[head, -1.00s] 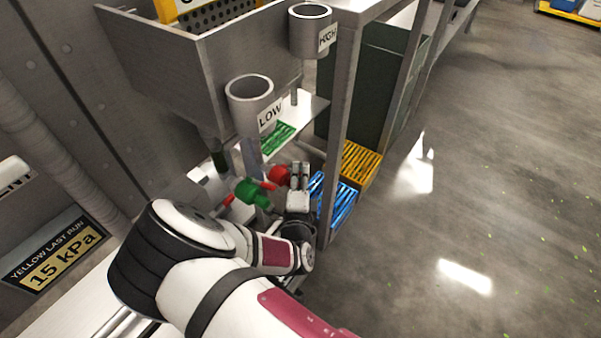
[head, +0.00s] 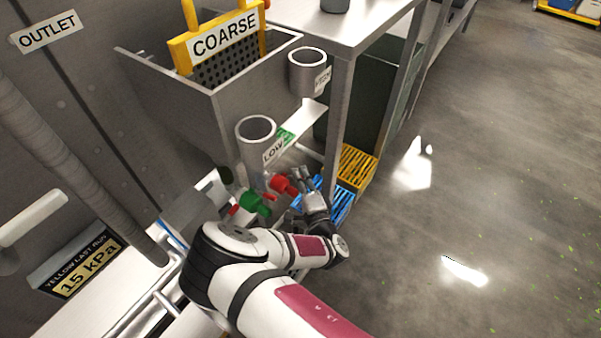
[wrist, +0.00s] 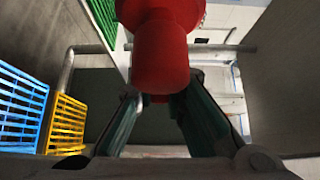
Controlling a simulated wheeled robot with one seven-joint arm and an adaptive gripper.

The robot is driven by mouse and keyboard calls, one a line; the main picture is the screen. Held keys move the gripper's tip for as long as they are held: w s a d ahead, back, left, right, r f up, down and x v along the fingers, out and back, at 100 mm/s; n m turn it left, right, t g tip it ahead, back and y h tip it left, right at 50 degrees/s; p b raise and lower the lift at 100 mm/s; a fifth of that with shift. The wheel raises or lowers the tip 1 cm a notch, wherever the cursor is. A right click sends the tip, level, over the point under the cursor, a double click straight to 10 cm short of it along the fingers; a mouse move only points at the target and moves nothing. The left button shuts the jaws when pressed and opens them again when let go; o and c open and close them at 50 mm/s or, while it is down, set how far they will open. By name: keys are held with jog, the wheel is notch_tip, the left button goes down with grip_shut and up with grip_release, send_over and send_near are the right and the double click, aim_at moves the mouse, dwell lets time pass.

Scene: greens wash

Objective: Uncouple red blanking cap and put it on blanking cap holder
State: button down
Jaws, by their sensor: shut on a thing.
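The red blanking cap (head: 284,184) is right of the green coupling (head: 255,203), below the cup labelled LOW. In the wrist view the cap (wrist: 160,52) fills the top middle, and its lower end is between my finger pads. My gripper (head: 299,182) comes to the cap from the right. It also shows in the wrist view (wrist: 160,98), shut on the cap. I cannot tell from these frames whether the cap is still joined to the green coupling. I cannot make out the blanking cap holder.
The LOW cup (head: 256,130) and a second cup (head: 307,72) hang above the work spot. A table leg (head: 341,125) stands close to the right of my gripper. Blue (head: 335,203) and yellow (head: 356,167) slatted crates are below.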

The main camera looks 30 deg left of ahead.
jog(key=shift+w+a+n+g+y+p, duration=0.1)
jog(key=shift+w+n+g+y+p, duration=0.05)
jog(key=shift+n+g+y+p, duration=0.3)
jog(key=shift+w+a+n+g+y+p, duration=0.1)
jog(key=shift+n+g+y+p, duration=0.15)
jog(key=shift+n+g, duration=0.25)
jog(key=c, duration=1.6)
grip_release()
jog(key=v, duration=1.2)
